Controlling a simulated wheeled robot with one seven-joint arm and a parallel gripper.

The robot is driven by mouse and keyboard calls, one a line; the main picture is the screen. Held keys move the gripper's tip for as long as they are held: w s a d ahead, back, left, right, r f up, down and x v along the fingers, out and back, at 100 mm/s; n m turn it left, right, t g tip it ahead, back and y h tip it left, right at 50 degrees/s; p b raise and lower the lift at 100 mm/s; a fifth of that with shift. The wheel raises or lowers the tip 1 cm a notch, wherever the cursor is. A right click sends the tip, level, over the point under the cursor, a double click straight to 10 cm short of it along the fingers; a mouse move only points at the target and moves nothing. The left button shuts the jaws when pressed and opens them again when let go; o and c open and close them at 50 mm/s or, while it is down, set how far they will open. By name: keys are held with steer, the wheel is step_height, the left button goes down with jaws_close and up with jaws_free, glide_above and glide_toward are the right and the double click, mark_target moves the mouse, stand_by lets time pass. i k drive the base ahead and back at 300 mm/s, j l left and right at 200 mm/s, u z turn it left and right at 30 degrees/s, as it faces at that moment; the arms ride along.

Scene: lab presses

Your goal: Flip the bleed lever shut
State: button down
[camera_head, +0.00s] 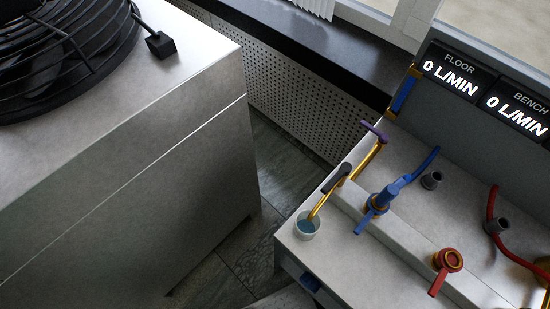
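No lever here carries a readable label, so I cannot tell for certain which is the bleed lever. A thin brass pipe rises from a white cup (306,226) holding bluish liquid. A dark grey handle (337,178) sits across this pipe, and a purple handle (375,131) sits at its upper end. A blue lever valve (383,198) stands to the right of the pipe, its handle slanting down-left. A red lever valve (447,262) stands further right, its handle pointing down-left. My gripper is not in view.
The levers stand on a grey stepped bench (350,262). Behind it, two displays (459,75) read 0 L/MIN, labelled FLOOR and BENCH. Blue and red hoses run to dark fittings. A grey cabinet (190,160) with a black fan (60,50) stands left; a floor gap separates it from the bench.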

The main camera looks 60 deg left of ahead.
mark_target(345, 167)
steer(key=j+u, duration=0.2)
steer(key=u, duration=0.2)
steer(key=j+u, duration=0.2)
steer(key=u, duration=0.2)
steer(key=i+j+u, duration=0.1)
steer(key=u, duration=0.3)
steer(key=k+j+z, duration=0.5)
steer(key=j, duration=0.15)
steer(key=i, duration=0.05)
